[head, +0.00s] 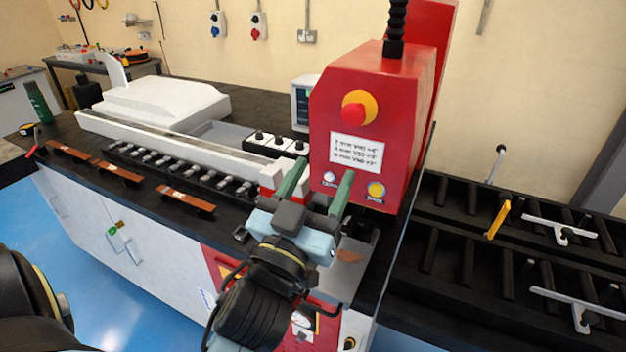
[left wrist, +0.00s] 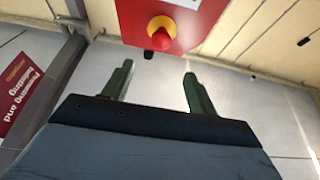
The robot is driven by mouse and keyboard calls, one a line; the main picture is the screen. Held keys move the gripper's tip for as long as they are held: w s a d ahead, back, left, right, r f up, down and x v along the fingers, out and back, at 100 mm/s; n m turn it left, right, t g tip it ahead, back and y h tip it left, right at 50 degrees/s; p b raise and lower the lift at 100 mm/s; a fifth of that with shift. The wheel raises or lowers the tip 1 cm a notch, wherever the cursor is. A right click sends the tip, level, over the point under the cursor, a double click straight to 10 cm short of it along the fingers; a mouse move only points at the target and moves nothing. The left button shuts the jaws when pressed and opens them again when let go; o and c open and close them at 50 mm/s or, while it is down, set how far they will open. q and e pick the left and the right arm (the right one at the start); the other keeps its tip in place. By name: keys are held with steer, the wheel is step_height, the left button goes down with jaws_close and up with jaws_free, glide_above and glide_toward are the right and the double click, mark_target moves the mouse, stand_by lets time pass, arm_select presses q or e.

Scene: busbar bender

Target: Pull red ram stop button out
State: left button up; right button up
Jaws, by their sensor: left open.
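The red ram stop button (head: 354,113) sits on a round yellow base on the front of the red machine head (head: 390,90). In the left wrist view the red button (left wrist: 160,39) shows at the top, beyond the fingertips and between their lines. My left gripper (head: 325,167) is open and empty, with two green fingers pointing up toward the machine head, below the button. In the left wrist view the fingers (left wrist: 159,70) stand apart with nothing between them. The button is not touched. My right gripper is not in view.
A label (head: 356,153), a white button (head: 330,178) and a yellow button (head: 376,190) sit below the red button. Copper bars (head: 186,200) and a row of tooling (head: 180,168) lie at left. A roller table (head: 510,240) stands at right.

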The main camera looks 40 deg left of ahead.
arm_select(q)
steer(key=shift+p+v, duration=0.3)
steer(key=shift+v, duration=0.75)
